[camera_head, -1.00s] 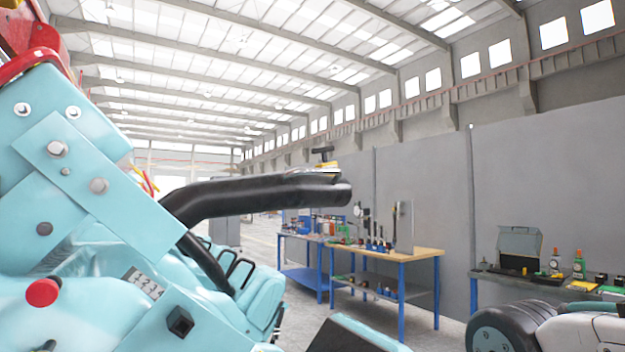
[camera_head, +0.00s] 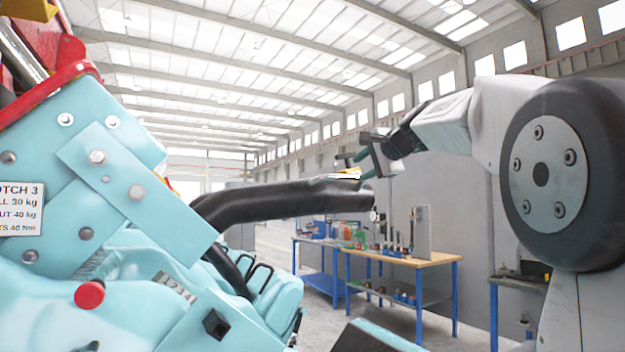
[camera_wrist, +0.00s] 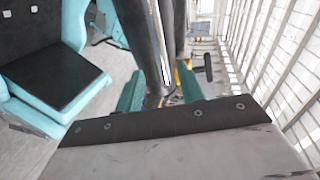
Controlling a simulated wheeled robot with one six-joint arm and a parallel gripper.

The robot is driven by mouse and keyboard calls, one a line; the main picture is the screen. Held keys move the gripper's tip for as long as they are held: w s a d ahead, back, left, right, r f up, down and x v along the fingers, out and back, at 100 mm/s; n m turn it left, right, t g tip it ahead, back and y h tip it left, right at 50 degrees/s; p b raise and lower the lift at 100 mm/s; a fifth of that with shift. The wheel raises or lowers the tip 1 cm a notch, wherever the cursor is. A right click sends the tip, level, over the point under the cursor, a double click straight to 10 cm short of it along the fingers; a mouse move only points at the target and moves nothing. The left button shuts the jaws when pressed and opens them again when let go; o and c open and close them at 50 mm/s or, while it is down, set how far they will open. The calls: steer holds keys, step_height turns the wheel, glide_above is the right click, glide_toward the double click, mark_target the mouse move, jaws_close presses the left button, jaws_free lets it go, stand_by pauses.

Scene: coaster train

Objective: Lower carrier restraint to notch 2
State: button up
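A dark T-shaped handle (camera_wrist: 204,68) stands right of the right finger. Contact cannot be told.
A partly cut-off sign (camera_head: 20,208) on the carrier reads "NOTCH 3". A red knob (camera_head: 89,295) sits lower on it. A blue-legged workbench (camera_head: 420,261) with tools stands behind. In the wrist view, a seat (camera_wrist: 55,75) is at left and a railing (camera_wrist: 275,60) at right.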

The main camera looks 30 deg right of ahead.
mark_target(343, 176)
steer(key=x, duration=0.2)
steer(key=a+x, duration=0.1)
steer(key=x, duration=0.4)
steer(key=shift+w+a+f, duration=0.1)
steer(key=shift+w+a, duration=0.05)
steer(key=shift+a, duration=0.25)
steer(key=shift+w+f, duration=0.2)
steer(key=shift+w, duration=0.4)
